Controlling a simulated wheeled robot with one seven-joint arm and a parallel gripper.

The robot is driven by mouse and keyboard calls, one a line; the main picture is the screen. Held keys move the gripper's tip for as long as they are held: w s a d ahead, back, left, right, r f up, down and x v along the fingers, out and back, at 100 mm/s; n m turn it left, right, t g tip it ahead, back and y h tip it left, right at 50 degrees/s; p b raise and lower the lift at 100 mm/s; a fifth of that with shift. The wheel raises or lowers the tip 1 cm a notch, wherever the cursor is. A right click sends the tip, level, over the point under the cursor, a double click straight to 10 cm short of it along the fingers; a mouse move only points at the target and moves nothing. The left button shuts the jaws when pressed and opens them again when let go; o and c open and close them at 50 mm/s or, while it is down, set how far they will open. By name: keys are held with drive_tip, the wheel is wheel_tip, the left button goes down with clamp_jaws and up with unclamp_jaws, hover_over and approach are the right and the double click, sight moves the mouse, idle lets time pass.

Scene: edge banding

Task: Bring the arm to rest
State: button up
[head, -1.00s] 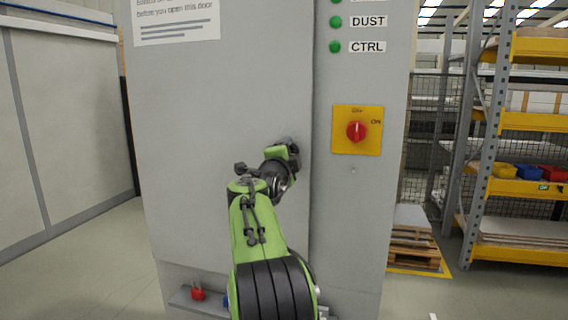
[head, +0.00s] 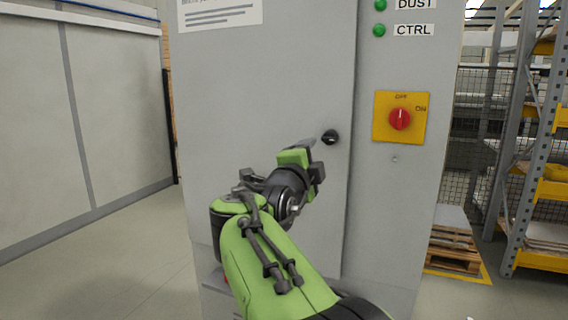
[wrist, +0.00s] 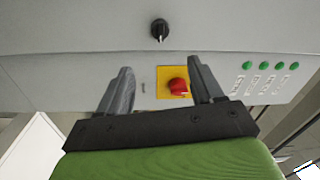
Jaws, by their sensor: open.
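My green and black arm reaches up from the bottom of the head view toward a grey cabinet (head: 290,80). My gripper (wrist: 160,80) is open and empty; in the wrist view its two fingers stand apart with the cabinet front beyond them. In the head view the gripper (head: 312,150) is partly hidden by its own wrist, just left of a black door knob (head: 331,137). The knob also shows in the wrist view (wrist: 159,29), above the fingers. A red rotary switch (head: 400,118) on a yellow plate is to the right; its pointer is near upright.
Green lamps (head: 379,30) with labels sit above the switch. A pallet (head: 454,248) and a yellow and grey shelf rack (head: 545,150) stand at the right. A pale wall (head: 100,110) is at the left, with open floor (head: 110,260) before it.

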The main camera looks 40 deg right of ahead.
drive_tip(key=shift+a, duration=0.1)
drive_tip(key=s+a+f+n+t+y, duration=0.2)
drive_tip(key=a+f+n+t+y, duration=0.1)
drive_tip(key=a+f+n+y, duration=1.1)
drive_tip(key=s+a+f+n+g+y, duration=0.2)
drive_tip(key=s+a+f+n, duration=0.45)
drive_tip(key=a, duration=0.25)
drive_tip(key=s+a+f+n+g+y, duration=0.1)
drive_tip(key=s+a+f+n+g, duration=0.1)
drive_tip(key=s+a+f+n, duration=0.5)
wheel_tip(320, 180, up, 16)
drive_tip(key=s+a+n+p, duration=0.1)
drive_tip(key=a+p, duration=0.1)
drive_tip(key=p, duration=1.4)
drive_tip(key=shift+s+a+g, duration=0.15)
drive_tip(key=shift+a+g, duration=0.1)
drive_tip(key=shift+g, duration=0.15)
drive_tip(key=shift+n, duration=0.25)
